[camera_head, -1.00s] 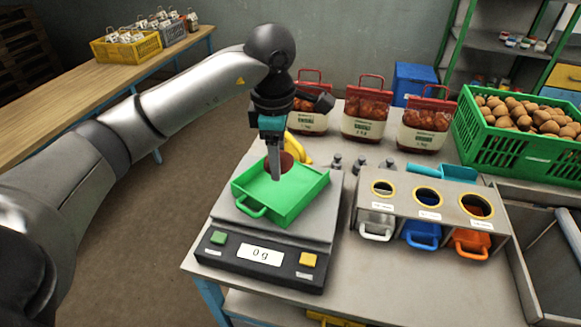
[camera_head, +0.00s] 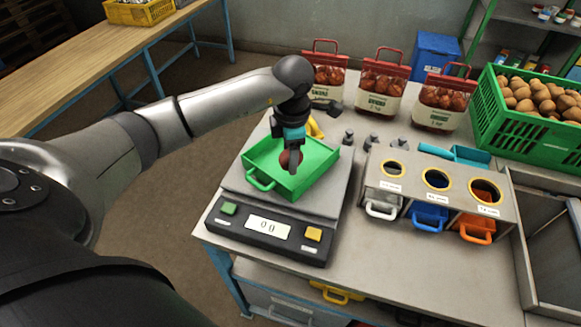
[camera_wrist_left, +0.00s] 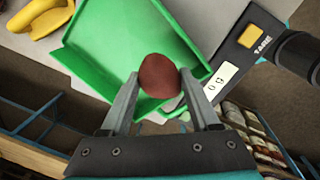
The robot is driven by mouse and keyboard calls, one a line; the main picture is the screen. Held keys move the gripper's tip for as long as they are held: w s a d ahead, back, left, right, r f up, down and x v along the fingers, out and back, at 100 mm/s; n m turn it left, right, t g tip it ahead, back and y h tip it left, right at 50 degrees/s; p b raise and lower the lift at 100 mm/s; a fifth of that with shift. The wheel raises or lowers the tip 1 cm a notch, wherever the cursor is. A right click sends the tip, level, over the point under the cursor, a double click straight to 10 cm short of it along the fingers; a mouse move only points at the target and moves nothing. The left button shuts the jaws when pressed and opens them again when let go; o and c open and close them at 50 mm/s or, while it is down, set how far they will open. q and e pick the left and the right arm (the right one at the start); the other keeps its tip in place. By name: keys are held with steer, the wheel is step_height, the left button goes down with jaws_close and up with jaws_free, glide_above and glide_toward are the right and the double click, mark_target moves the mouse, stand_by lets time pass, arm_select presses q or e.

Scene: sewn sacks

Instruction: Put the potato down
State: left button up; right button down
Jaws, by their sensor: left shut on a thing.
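The reddish-brown potato (camera_head: 287,158) is held between the fingers of my left gripper (camera_head: 292,165). In the left wrist view the potato (camera_wrist_left: 158,75) sits between the two fingertips (camera_wrist_left: 160,85). The gripper points down into the green tray (camera_head: 316,180), with the potato inside the tray's outline. I cannot tell whether the potato touches the tray floor. The tray rests on the grey scale (camera_head: 325,202), whose display reads 0 g. My right gripper is not in view.
A yellow object (camera_head: 314,130) lies behind the tray. Small metal weights (camera_head: 372,141) and a box with round openings (camera_head: 440,188) stand to the right. Red-topped bags (camera_head: 381,88) and a green crate (camera_head: 510,125) of brown potatoes stand behind.

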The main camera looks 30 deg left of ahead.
mark_target(291, 180)
arm_select(q)
steer(key=shift+f, duration=2.55)
steer(key=o, duration=1.1)
steer(key=shift+f, duration=0.1)
steer(key=r, duration=0.8)
steer(key=s+d+r, duration=0.1)
steer(key=r, duration=0.3)
steer(key=shift+r+b, duration=0.1)
steer(key=shift+b, duration=0.2)
steer(key=shift+d, duration=0.1)
